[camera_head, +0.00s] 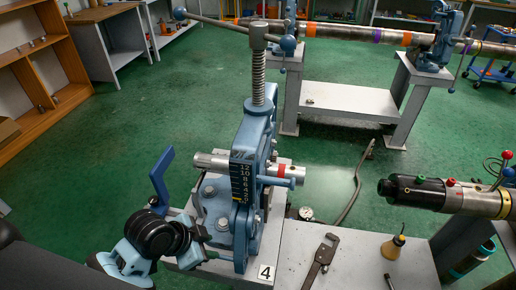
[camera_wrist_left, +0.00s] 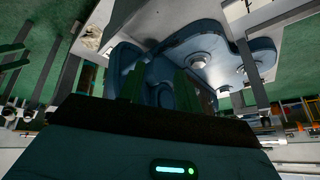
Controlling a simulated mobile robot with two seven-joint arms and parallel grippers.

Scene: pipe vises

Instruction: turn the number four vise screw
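The number four vise (camera_head: 243,215) is blue and stands on a grey bench at centre, beside a white card marked 4 (camera_head: 265,272). Its threaded vise screw (camera_head: 258,80) rises upright from the top. A handle bar (camera_head: 215,23) with ball ends crosses the screw head. A grey pipe (camera_head: 210,163) runs through the vise, behind a numbered scale. My left gripper (camera_head: 185,232) is low at the vise's left side, well below the screw; its fingertips are mostly hidden. In the left wrist view, dark fingers (camera_wrist_left: 160,92) flank blue metal; contact is unclear. My right gripper is not in view.
A blue lever (camera_head: 161,178) stands just above my left wrist. A wrench (camera_head: 321,262) and an oil can (camera_head: 394,243) are on the bench. A black-ended tool with coloured knobs (camera_head: 420,192) juts in from the right. Another vise (camera_head: 434,42) holds a long pipe behind.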

